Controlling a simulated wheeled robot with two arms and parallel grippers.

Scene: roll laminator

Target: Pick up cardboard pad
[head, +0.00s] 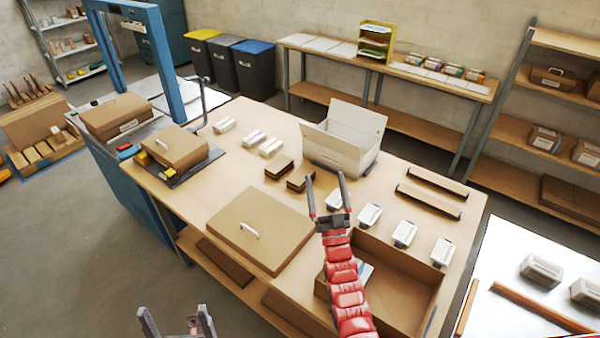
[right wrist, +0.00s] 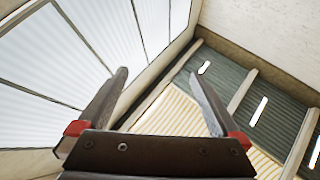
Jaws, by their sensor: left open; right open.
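Two small brown stacks that look like cardboard pads lie on the wooden table, one at the left (head: 279,168) and one at the right (head: 299,181). I cannot tell for sure which thing is the task's cardboard pad. My right gripper (head: 326,179), on the red arm, is open above the table, just right of the right stack and in front of the white box. It also shows open and empty in the right wrist view (right wrist: 159,75), facing windows and roof panels, with no pad there. My left gripper (head: 173,311) is open and empty at the bottom edge, in front of the table.
A white open box (head: 342,151) stands behind the right gripper. A large closed cardboard box (head: 252,217) with a white handle lies at front left. An open carton (head: 413,268) is partly covered by my red arm. Several white-labelled packs (head: 404,234) line the right side.

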